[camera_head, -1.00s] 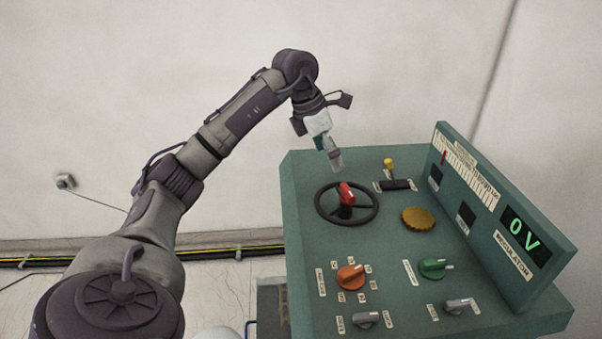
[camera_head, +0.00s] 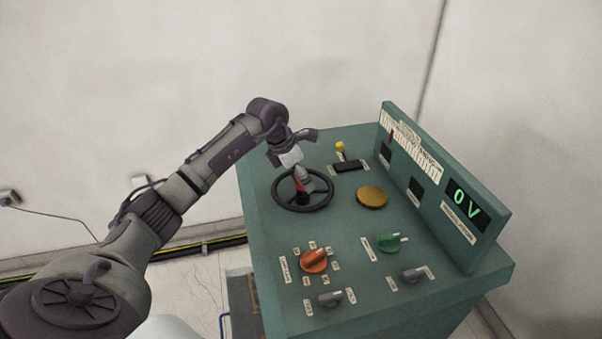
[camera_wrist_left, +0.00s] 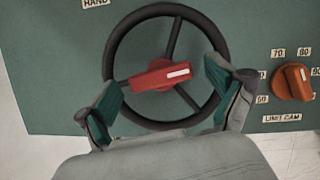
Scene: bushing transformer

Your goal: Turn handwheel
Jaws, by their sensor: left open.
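The black handwheel (camera_head: 318,206) with a red centre knob lies on the green console's top, near its left side. In the left wrist view the handwheel (camera_wrist_left: 152,11) fills the upper middle, and its red knob (camera_wrist_left: 160,75) with a white mark sits between my fingers. My left gripper (camera_head: 303,182) is over the wheel, pointing down. In the left wrist view the gripper (camera_wrist_left: 163,92) is open, one finger on each side of the knob and apart from it. Whether the fingers touch the wheel's rim or spokes I cannot tell. My right gripper is not in view.
The green console (camera_head: 262,215) also carries a yellow-tipped lever (camera_head: 340,149), a gold disc (camera_head: 372,197), an orange knob (camera_head: 314,260), a green knob (camera_head: 388,242) and grey knobs. Its raised panel has a display (camera_head: 466,205) reading 0 V. A cable runs along the wall's foot.

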